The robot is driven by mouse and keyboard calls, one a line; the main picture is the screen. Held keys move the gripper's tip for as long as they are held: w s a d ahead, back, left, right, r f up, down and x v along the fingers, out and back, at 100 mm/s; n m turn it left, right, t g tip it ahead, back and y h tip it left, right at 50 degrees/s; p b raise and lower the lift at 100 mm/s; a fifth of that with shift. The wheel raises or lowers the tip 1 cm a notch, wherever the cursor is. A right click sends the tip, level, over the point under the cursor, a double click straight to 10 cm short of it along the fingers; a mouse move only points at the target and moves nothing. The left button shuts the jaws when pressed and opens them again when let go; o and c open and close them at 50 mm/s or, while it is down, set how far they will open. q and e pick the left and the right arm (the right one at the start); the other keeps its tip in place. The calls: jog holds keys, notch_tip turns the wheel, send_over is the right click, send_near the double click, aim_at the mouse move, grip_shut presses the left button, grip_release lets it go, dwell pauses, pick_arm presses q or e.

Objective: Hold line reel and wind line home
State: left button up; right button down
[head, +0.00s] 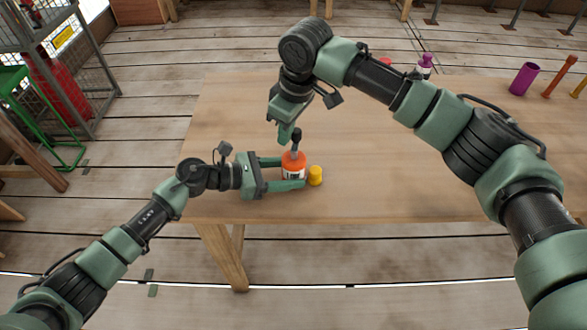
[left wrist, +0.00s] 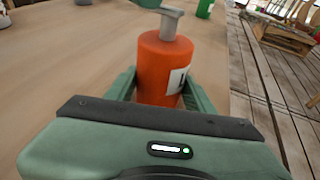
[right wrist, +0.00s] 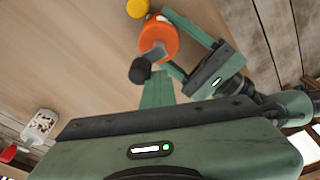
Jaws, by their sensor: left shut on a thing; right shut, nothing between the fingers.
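The line reel (head: 291,158) is an orange upright cylinder with a white label, near the table's front edge. Its grey crank arm (right wrist: 153,54) on top ends in a black knob (right wrist: 140,70). My left gripper (head: 294,172) is shut around the reel's body; the reel also stands between its fingers in the left wrist view (left wrist: 165,65). My right gripper (head: 287,136) is shut and empty, pointing down beside the knob. In the right wrist view its fingers (right wrist: 156,82) are close to the knob; I cannot tell if they touch.
A yellow cylinder (head: 315,176) stands just right of the reel. A purple bottle (head: 424,66), a purple cylinder (head: 523,79) and an orange item (head: 560,76) stand at the table's back right. The wooden table (head: 235,110) is clear on its left. A metal rack (head: 75,50) stands left.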

pick_arm(q)
jog(key=shift+s, duration=0.1)
pick_arm(e)
jog(key=a+v, duration=0.1)
jog(key=v, duration=0.6)
jog(key=shift+w+a, duration=0.15)
jog(key=shift+a, duration=0.25)
dwell(0.4)
dwell(0.4)
pick_arm(q)
jog(key=o, duration=1.1)
jog(key=shift+c, duration=0.2)
jog(key=shift+a, duration=0.1)
